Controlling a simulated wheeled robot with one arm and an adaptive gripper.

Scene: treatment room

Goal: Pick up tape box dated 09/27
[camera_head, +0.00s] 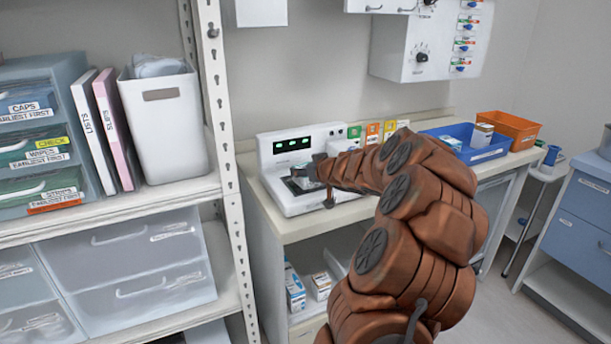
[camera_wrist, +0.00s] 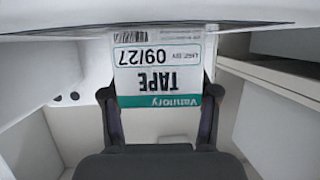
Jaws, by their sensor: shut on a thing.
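The tape box (camera_wrist: 158,68) is white with a teal band and reads "TAPE" and "09/27", upside down in the wrist view. My gripper (camera_wrist: 160,100) is shut on it, with one dark finger against each side. In the head view my gripper (camera_head: 318,178) is over the front of a white device (camera_head: 290,200) with green displays on the counter. The box is mostly hidden there by the gripper and arm. I cannot tell whether the box touches the device.
A blue tray (camera_head: 497,148) with small boxes and an orange bin (camera_head: 513,126) stand farther right on the counter. Several boxes (camera_head: 294,287) sit on the shelf below. A metal rack post (camera_head: 216,90) and a shelf with drawers and binders stand at left.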

